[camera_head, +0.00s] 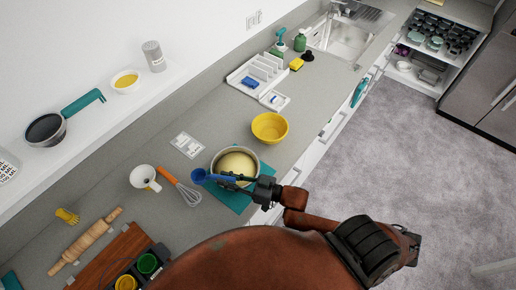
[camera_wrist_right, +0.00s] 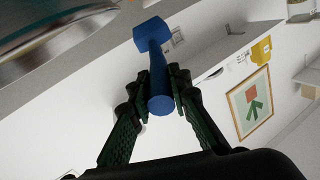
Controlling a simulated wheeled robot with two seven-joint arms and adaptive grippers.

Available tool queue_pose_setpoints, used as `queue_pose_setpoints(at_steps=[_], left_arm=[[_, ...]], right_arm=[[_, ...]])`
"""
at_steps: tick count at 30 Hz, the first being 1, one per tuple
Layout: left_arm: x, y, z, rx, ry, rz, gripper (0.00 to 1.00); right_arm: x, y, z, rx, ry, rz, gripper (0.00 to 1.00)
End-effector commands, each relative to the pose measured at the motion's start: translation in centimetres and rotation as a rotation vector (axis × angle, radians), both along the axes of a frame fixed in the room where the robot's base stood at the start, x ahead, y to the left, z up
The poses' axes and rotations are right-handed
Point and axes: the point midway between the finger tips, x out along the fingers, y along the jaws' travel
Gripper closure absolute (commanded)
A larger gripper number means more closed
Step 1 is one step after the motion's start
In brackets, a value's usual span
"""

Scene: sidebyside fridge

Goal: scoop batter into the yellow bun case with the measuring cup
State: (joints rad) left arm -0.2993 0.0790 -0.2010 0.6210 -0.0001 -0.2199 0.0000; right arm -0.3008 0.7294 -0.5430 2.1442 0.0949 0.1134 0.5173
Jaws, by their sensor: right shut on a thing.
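My right gripper (camera_head: 238,181) is shut on the handle of the blue measuring cup (camera_head: 199,176). In the head view the cup is at the left rim of the batter bowl (camera_head: 214,163); I cannot tell whether they touch. Pale batter (camera_head: 237,164) lies in the bowl. In the right wrist view the cup's blue handle (camera_wrist_right: 159,80) sits between the fingers (camera_wrist_right: 161,88); whether the cup holds batter is hidden. The yellow bun case (camera_head: 126,283) is in a dark tray (camera_head: 118,272) at the bottom left, beside a green case (camera_head: 147,263). My left gripper is not in view.
The bowl stands on a teal mat (camera_head: 233,202). A whisk (camera_head: 184,190), a white funnel-like cup (camera_head: 145,178) and a rolling pin (camera_head: 86,241) lie left of it.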

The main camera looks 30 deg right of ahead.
Motion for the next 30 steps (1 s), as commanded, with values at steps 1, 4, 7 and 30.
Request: queue_pose_setpoints(at_steps=[1,4,7,30], left_arm=[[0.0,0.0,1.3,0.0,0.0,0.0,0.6],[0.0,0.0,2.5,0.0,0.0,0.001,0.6],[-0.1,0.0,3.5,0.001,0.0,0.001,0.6],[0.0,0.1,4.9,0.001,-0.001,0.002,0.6]], right_arm=[[-0.1,-1.6,0.4,-0.015,0.002,0.028,1.0],[-0.1,-4.8,0.8,-0.014,0.001,0.061,1.0],[0.2,-8.0,1.6,-0.012,0.0,0.074,1.0],[1.2,-14.0,3.7,0.001,-0.001,0.063,1.0]])
